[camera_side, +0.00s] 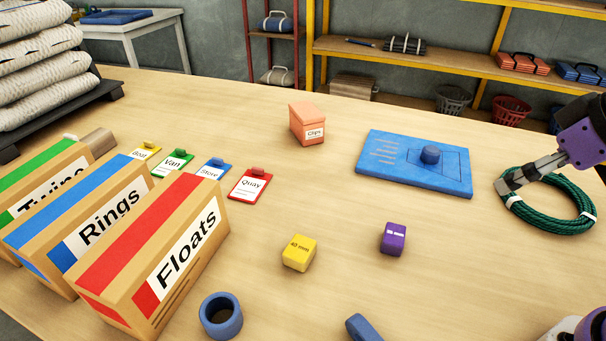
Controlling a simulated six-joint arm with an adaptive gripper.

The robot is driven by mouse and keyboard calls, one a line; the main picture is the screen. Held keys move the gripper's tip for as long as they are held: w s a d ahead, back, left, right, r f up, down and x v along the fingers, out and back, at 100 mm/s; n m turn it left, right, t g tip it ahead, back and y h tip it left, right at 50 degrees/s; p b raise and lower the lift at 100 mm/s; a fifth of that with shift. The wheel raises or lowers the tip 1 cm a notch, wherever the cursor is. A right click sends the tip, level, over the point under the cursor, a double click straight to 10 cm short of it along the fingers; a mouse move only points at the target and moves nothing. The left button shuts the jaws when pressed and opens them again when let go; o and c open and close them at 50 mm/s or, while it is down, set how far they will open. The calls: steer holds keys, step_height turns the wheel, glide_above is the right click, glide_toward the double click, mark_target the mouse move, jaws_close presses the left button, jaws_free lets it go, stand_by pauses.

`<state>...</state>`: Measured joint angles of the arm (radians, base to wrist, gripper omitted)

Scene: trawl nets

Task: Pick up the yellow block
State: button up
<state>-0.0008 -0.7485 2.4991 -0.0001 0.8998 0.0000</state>
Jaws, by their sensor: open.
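The yellow block (299,253) sits on the wooden table near the middle front, with dark lettering on its top. It stands clear of other things. My gripper (508,183) is at the right, open, above or beside the coil of green rope. It is well to the right of and farther back than the yellow block. I cannot tell whether its fingertips touch the rope.
A purple block (393,238) stands right of the yellow block. A blue ring (221,315) lies in front. Boxes labelled Floats (180,262) and Rings (105,222) stand left. A blue board (414,166) and a green rope coil (555,212) lie right. A Clips box (307,123) stands behind.

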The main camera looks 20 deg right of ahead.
steer(key=w+a+n+y, duration=0.1)
steer(key=w+a+n, duration=0.1)
steer(key=w+a, duration=0.3)
steer(key=n+g+y, duration=0.2)
steer(key=n, duration=0.4)
glide_toward(304, 249)
steer(key=x, duration=0.3)
steer(key=shift+w+a+f, duration=0.15)
steer(key=shift+w+f, duration=0.05)
steer(key=shift+w, duration=0.1)
steer(key=x, duration=0.5)
steer(key=shift+s+f, duration=0.1)
steer(key=shift+f, duration=0.25)
steer(key=c, duration=1.2)
